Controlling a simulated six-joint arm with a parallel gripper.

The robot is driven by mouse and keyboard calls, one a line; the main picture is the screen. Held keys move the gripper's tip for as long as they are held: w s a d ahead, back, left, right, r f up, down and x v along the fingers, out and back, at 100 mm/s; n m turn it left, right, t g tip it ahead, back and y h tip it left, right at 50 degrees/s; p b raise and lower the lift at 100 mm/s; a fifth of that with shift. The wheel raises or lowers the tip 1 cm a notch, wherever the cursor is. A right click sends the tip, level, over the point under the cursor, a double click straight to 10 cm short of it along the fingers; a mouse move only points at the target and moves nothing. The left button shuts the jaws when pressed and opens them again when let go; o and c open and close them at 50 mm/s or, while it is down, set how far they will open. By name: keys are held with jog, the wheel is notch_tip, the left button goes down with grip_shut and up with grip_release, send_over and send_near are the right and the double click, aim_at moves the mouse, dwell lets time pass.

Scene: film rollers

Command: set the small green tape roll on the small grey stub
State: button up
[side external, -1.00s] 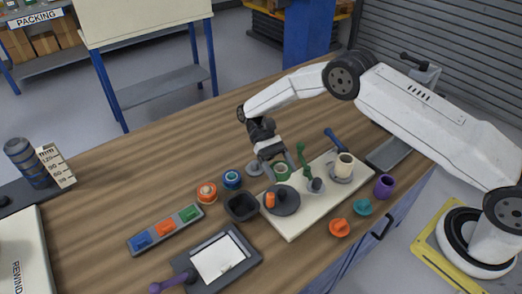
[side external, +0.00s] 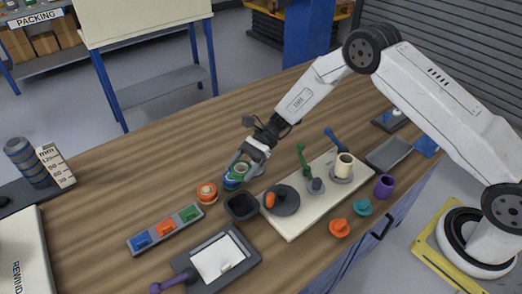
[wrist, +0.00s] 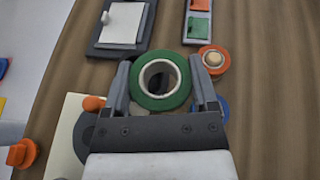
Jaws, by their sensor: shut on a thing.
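The small green tape roll (wrist: 146,100), with a white core, sits between the two fingers of my gripper (wrist: 161,84) in the wrist view. My gripper is shut on it. In the side external view the green roll (side external: 239,168) is held upright in my gripper (side external: 240,164), above or close to the blue roll (side external: 231,182). The height between them is hard to tell. A small dark grey stub (side external: 316,185) stands on a pale flange on the cream board, to the right of my gripper. Nothing is seen on it. The wrist view does not show the stub.
An orange roll (side external: 206,192) stands left of the blue roll. A black square cup (side external: 241,207) is just in front. The board (side external: 292,232) carries a grey disc (side external: 285,202) with an orange knob, a green lever (side external: 301,157) and a cream roll (side external: 344,163). Bare wood lies behind.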

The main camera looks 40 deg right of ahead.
jog(key=m+t, duration=0.1)
jog(key=w+m+t, duration=0.1)
jog(key=shift+w+d+t, duration=0.2)
jog(key=shift+d+t, duration=0.05)
jog(key=shift+t, duration=0.05)
jog(key=shift+w+d+f+m+t+h, duration=0.3)
jog(key=shift+w+d+m+t+h, duration=0.6)
jog(key=shift+d+m+t, duration=0.75)
jog(key=shift+w+d+f+m+t+h, duration=0.35)
jog(key=shift+w+d+m+t+h, duration=0.7)
jog(key=shift+m+t, duration=0.95)
jog(key=shift+w+d+f+m+t+h, duration=0.3)
jog(key=shift+w+d+m+t+h, duration=0.45)
jog(key=shift+d+m+t, duration=0.95)
jog(key=shift+a+f, duration=0.15)
jog(key=shift+f, duration=0.15)
jog(key=shift+f, duration=3.45)
jog(key=o, duration=1.1)
